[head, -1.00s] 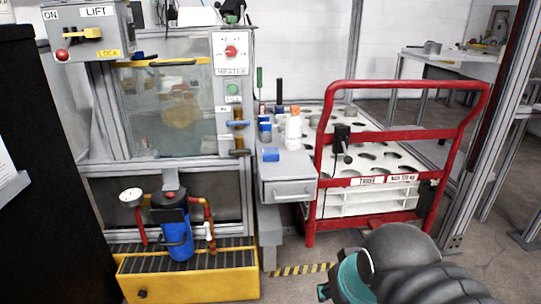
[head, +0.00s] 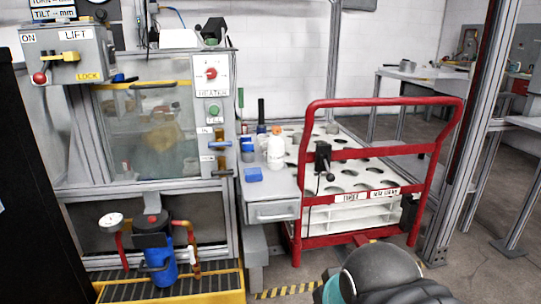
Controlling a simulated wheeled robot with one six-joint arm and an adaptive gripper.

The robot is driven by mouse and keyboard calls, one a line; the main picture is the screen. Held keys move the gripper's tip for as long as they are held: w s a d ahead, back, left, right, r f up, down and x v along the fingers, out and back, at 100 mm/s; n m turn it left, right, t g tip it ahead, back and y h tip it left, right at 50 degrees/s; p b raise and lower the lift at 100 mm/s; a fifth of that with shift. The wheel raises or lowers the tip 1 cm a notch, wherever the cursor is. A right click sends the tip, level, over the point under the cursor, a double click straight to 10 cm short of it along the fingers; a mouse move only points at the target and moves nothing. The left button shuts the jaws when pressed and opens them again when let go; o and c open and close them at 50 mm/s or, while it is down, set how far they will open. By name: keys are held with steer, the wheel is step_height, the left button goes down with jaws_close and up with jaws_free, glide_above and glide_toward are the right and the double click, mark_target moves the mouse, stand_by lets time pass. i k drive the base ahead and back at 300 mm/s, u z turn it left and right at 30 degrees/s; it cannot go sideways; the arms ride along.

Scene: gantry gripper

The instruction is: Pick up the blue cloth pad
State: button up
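The blue cloth pad (head: 253,175) looks like a small flat blue block. It lies on the front left part of a small grey side table (head: 275,187) with a drawer, right of the glass-fronted machine. Part of my arm, dark with a teal band, shows at the bottom right of the head view, well below and to the right of the pad. My gripper's fingers are not in view.
A white bottle with an orange cap (head: 275,150) and other small items stand behind the pad. A red-framed cart (head: 380,153) with a holed white top stands to the right. A yellow-edged drip tray (head: 215,283) lies below the machine.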

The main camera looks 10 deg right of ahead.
mark_target(251, 174)
steer(key=u, duration=1.8)
steer(key=i, duration=1.1)
steer(key=z, duration=2.9)
